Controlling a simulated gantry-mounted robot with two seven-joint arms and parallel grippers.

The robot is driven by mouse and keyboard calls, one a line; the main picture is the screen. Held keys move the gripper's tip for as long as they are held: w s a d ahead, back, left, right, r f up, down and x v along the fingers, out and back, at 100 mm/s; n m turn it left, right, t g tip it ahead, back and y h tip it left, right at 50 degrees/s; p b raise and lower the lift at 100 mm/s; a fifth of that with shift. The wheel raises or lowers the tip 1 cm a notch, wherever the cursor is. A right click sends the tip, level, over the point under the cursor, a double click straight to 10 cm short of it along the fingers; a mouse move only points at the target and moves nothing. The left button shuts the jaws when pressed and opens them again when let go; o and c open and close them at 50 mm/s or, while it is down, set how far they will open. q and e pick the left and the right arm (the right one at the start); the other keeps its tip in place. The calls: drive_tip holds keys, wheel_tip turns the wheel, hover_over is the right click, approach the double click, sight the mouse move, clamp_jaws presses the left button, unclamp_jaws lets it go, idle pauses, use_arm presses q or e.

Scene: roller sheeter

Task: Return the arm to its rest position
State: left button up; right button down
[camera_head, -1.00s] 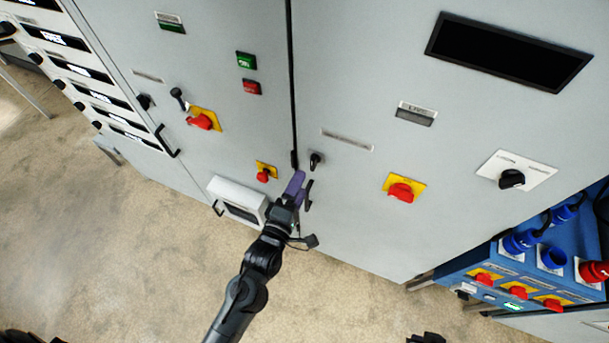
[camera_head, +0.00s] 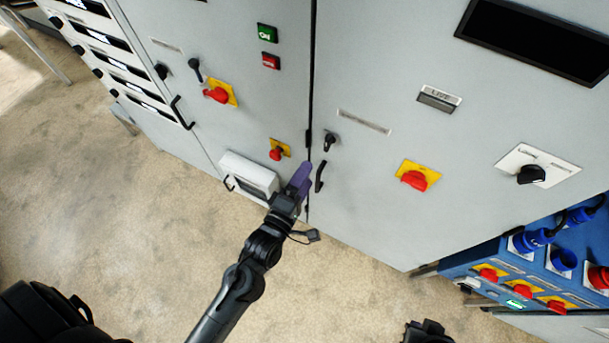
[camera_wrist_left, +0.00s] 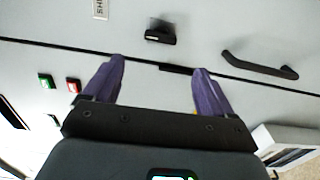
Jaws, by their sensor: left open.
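My left gripper (camera_head: 302,170) has two purple fingers and is in front of the grey cabinet (camera_head: 370,220), near the seam between its doors. In the left wrist view the fingers of my left gripper (camera_wrist_left: 157,65) stand apart with nothing between them. A black door handle (camera_head: 320,177) is just right of the fingers in the head view, and shows apart from them in the left wrist view (camera_wrist_left: 260,66). Whether the fingers touch the door surface cannot be told.
A black rotary knob (camera_head: 329,141) sits above the handle. Red switches on yellow plates (camera_head: 415,178) and a white box (camera_head: 249,175) are on the cabinet front. A blue socket unit (camera_head: 520,275) stands at the right. The floor (camera_head: 130,220) at lower left is bare.

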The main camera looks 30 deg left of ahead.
use_arm(q)
drive_tip(key=shift+f, duration=0.1)
drive_tip(key=s+a+f+m+g, duration=0.3)
drive_tip(key=s+m+g, duration=0.4)
drive_tip(key=s+m, duration=0.25)
drive_tip(key=s+a+f+m+g, duration=0.2)
drive_tip(key=s+f+m+g, duration=0.2)
drive_tip(key=s+m+g, duration=0.5)
wheel_tip(320, 180, up, 17)
drive_tip(key=m+t+p, duration=0.1)
drive_tip(key=m+p, duration=0.1)
drive_tip(key=p, duration=1.4)
drive_tip(key=shift+w+t+h+p, duration=0.3)
drive_tip(key=shift+w, duration=0.15)
drive_tip(key=shift+c, duration=0.4)
